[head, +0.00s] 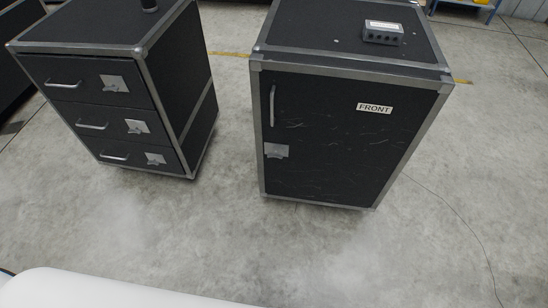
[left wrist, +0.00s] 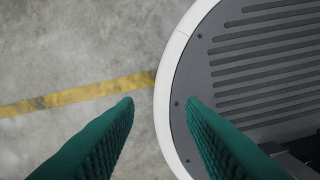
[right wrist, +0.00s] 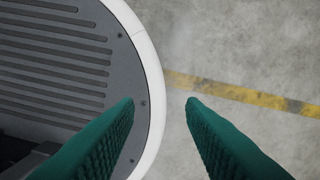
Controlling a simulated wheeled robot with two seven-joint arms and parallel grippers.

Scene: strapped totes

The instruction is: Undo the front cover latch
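A black case with metal edges stands upright on the floor in the head view. Its front cover (head: 330,125) carries a white FRONT label (head: 374,108). A vertical bar handle (head: 272,105) is at the cover's upper left, and a grey latch (head: 276,151) sits below it at the left edge. The cover is closed against the case; the latch's exact position is too small to tell. My left gripper (left wrist: 160,102) is open and empty above the floor and my base. My right gripper (right wrist: 160,102) is also open and empty. Neither gripper shows in the head view.
A black drawer cabinet (head: 205,110) with several handles and latches stands left of the case. A small grey box (head: 383,33) sits on top of the case. A thin cable (head: 452,212) lies on the floor at right. The concrete floor (head: 200,225) in front is clear.

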